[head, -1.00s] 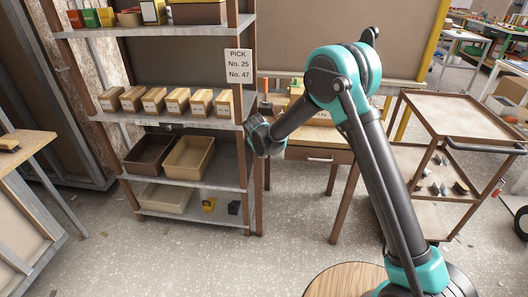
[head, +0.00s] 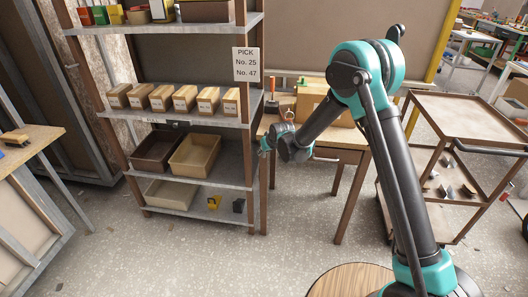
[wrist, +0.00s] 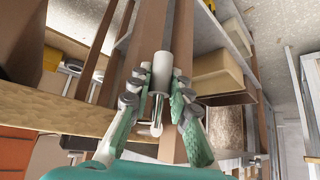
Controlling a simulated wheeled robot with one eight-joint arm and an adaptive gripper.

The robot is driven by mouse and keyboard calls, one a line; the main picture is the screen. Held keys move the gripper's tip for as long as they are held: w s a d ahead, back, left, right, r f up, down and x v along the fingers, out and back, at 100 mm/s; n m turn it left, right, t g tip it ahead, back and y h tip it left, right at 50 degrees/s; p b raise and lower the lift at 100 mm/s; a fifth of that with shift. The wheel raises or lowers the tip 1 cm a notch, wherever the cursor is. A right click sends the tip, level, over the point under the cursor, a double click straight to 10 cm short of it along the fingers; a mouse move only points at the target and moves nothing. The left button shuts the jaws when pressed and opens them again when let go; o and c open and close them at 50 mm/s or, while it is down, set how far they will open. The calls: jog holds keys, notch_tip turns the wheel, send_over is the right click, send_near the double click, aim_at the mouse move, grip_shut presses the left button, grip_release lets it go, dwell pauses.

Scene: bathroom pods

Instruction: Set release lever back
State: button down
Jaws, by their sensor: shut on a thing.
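In the wrist view my gripper (wrist: 158,98) has its teal and grey fingers closed around a pale grey cylinder with a thin metal rod and rounded end (wrist: 156,128). The cylinder (wrist: 162,68) projects beyond the fingertips. I cannot tell for certain whether this is the release lever or what it is fixed to. In the head view my gripper (head: 265,146) is small and partly hidden by my wrist, in front of the shelf's right post and the small table's left end. The held piece cannot be made out there.
A small wooden table (head: 350,138) with a box is behind my forearm. A brown trolley (head: 470,115) stands at right.

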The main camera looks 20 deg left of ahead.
jog(key=c, duration=1.7)
grip_release()
jog(key=shift+r, duration=0.1)
jog(key=v, duration=1.2)
jog(key=shift+d, duration=0.1)
